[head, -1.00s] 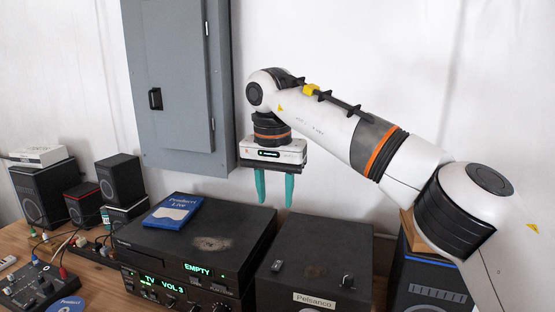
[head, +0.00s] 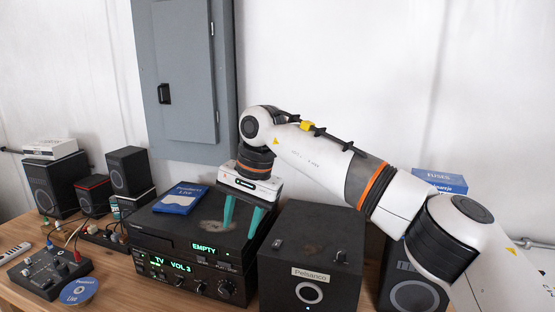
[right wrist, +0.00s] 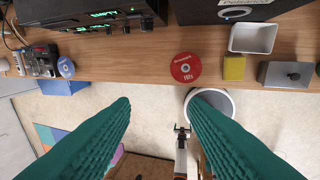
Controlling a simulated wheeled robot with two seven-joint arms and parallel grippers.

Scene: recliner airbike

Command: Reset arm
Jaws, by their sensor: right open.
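My right gripper (head: 241,219) is open, with its two teal fingers pointing down and apart. In the head view it shows in front of the right part of the black disc player and receiver stack (head: 190,240). In the right wrist view the open fingers (right wrist: 160,110) have nothing between them that they grip. They show over the floor, out beyond the table's front edge. My left gripper is not in view.
A black Pelsanco box (head: 310,262) stands right of the stack. A blue case (head: 181,198) lies on the stack. A red disc (right wrist: 186,67), white tray (right wrist: 253,38) and yellow block (right wrist: 234,68) lie near the table edge (right wrist: 150,76). A bin (right wrist: 209,101) stands below.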

